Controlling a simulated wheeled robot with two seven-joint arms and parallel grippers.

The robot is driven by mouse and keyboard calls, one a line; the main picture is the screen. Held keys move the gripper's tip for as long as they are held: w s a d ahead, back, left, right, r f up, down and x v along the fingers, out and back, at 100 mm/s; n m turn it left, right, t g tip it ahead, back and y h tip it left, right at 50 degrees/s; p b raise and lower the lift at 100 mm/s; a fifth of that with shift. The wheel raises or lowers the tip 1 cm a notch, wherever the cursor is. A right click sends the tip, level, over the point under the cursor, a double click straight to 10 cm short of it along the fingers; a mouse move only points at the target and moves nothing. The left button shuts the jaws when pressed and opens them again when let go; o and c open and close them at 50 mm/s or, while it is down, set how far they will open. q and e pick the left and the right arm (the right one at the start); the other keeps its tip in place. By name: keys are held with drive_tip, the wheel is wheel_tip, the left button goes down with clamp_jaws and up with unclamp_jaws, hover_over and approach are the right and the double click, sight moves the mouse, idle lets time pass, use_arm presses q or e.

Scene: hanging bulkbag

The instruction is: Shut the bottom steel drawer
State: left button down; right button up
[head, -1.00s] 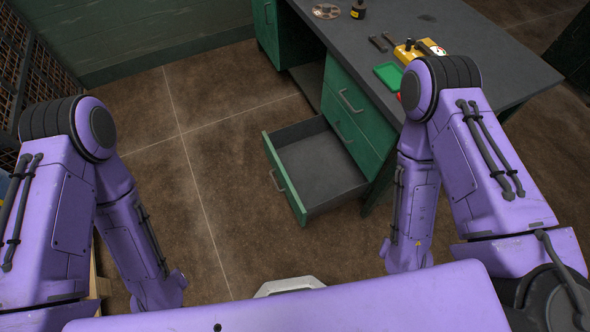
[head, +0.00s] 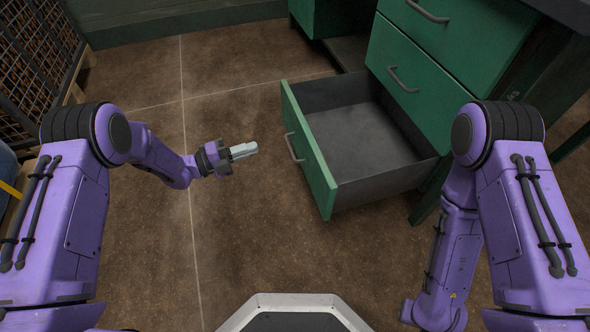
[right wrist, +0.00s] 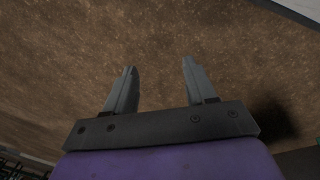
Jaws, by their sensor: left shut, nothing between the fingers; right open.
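The bottom steel drawer (head: 362,150) is pulled well out of the green desk in the head view. It is grey and empty inside, with a green front (head: 308,150) and a grey bar handle (head: 293,147). My left gripper (head: 254,149) is shut and empty, a short way left of the drawer front and pointing at it, apart from the handle. My right gripper (right wrist: 158,82) is open and empty over bare floor in the right wrist view. In the head view it is hidden.
The green desk (head: 448,45) has two shut drawers above the open one. A wire-mesh cage (head: 38,55) stands at the far left. The brown floor (head: 235,225) left of the drawer is clear.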

use_arm(q)
wheel_tip(320, 180, down, 2)
drive_tip(key=m+g+b, duration=0.1)
drive_tip(key=m, duration=0.1)
drive_tip(key=m+b, duration=0.1)
drive_tip(key=b, duration=0.3)
approach(306, 140)
drive_tip(key=d, duration=0.2)
drive_tip(key=w+d, duration=0.1)
drive_tip(key=w+d+b, duration=0.1)
drive_tip(key=d, duration=0.1)
drive_tip(key=shift+d+f+g+h, duration=0.1)
drive_tip(key=shift+d+g+h, duration=0.1)
drive_tip(key=shift+g+h, duration=0.2)
drive_tip(key=shift+w+d, duration=0.15)
drive_tip(key=shift+d, duration=0.35)
use_arm(e)
wheel_tip(306, 140, down, 8)
drive_tip(key=s+d+n+g, duration=0.2)
drive_tip(key=n, duration=0.1)
drive_tip(key=shift+d+r, duration=0.25)
drive_tip(key=shift+d, duration=0.05)
